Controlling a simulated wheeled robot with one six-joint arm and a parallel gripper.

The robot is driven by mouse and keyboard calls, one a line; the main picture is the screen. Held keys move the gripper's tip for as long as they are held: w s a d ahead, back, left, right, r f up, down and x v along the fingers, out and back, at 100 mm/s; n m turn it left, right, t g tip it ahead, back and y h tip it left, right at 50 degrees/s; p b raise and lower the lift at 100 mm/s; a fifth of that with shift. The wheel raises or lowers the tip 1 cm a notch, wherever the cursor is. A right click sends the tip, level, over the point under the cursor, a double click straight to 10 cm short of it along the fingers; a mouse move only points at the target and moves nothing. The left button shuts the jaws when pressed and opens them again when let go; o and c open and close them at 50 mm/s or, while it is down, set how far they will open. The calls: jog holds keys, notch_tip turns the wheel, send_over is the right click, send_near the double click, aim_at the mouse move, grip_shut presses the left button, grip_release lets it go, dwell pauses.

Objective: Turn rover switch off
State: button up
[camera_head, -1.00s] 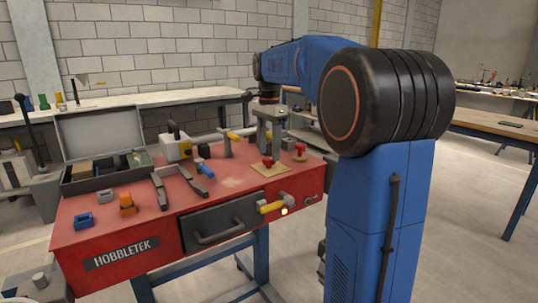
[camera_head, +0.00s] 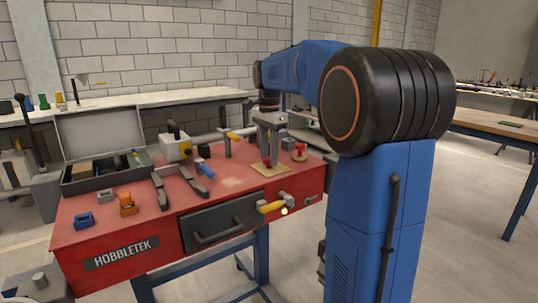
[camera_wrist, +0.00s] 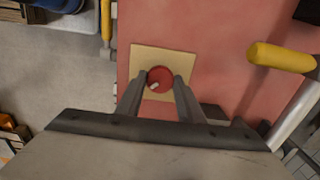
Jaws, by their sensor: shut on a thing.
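The rover switch is a round red knob (camera_wrist: 160,78) with a small pale mark, on a square tan plate (camera_wrist: 147,53) on the red workbench. In the head view the red knob (camera_head: 267,162) is partly hidden by my gripper, and its tan plate (camera_head: 272,170) lies flat on the bench top. My gripper (camera_head: 269,157) points straight down over the plate. In the wrist view the fingers of my gripper (camera_wrist: 159,84) are on both sides of the knob and shut on it.
A yellow-handled lever (camera_head: 272,207) is on the bench front beside the drawer (camera_head: 222,221). A second red-topped part (camera_head: 300,151) stands just right of the plate. A vise-like grey part (camera_head: 228,143), loose tools and an open toolbox (camera_head: 108,160) are to the left.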

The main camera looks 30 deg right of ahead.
jog(key=shift+n, duration=0.3)
jog(key=n, duration=0.3)
jog(key=shift+n, duration=0.4)
jog(key=n, duration=0.4)
jog(key=shift+n, duration=0.3)
jog(key=n, duration=0.8)
jog(key=shift+n, duration=0.3)
jog(key=o, duration=1.1)
jog(key=shift+c, duration=0.2)
notch_tip(320, 180, up, 17)
jog(key=shift+r, duration=0.2)
